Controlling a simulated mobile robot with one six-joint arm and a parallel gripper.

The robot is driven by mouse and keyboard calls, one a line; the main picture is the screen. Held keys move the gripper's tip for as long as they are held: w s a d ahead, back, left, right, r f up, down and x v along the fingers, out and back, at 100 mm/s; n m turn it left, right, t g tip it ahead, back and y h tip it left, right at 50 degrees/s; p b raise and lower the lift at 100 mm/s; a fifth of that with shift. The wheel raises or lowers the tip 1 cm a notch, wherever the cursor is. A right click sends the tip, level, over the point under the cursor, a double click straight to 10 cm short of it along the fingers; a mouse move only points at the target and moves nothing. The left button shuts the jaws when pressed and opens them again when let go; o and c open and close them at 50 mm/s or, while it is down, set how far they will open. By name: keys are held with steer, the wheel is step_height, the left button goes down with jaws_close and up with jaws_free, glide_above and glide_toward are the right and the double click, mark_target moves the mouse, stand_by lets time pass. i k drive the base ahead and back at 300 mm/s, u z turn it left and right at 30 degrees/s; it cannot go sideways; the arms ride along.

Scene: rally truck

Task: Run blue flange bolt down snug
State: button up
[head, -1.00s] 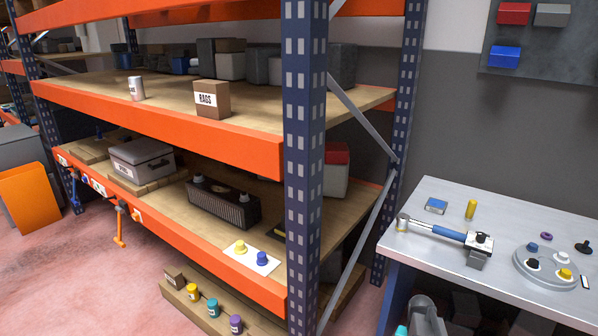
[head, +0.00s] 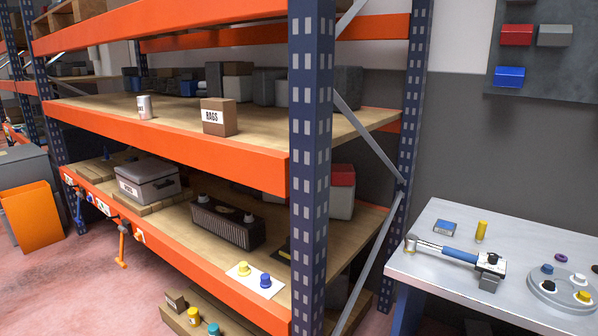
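A blue flanged bolt-like piece (head: 265,281) stands upright on a white card (head: 240,280) on the lower rack shelf, beside a matching yellow piece (head: 243,268). A round grey plate (head: 562,304) on the workbench at right carries several small coloured parts, including a dark blue one (head: 547,269); I cannot tell how any of them is seated. A wrench-like tool (head: 457,253) with a blue grip and a dark block-like head lies on the bench, left of the plate. My gripper is not in view.
A blue rack upright (head: 311,150) stands between shelves and bench. Pink floor (head: 60,290) is clear at lower left.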

mark_target(546, 268)
steer(key=z, duration=4.3)
steer(key=i, duration=0.1)
steer(key=u, duration=3.2)
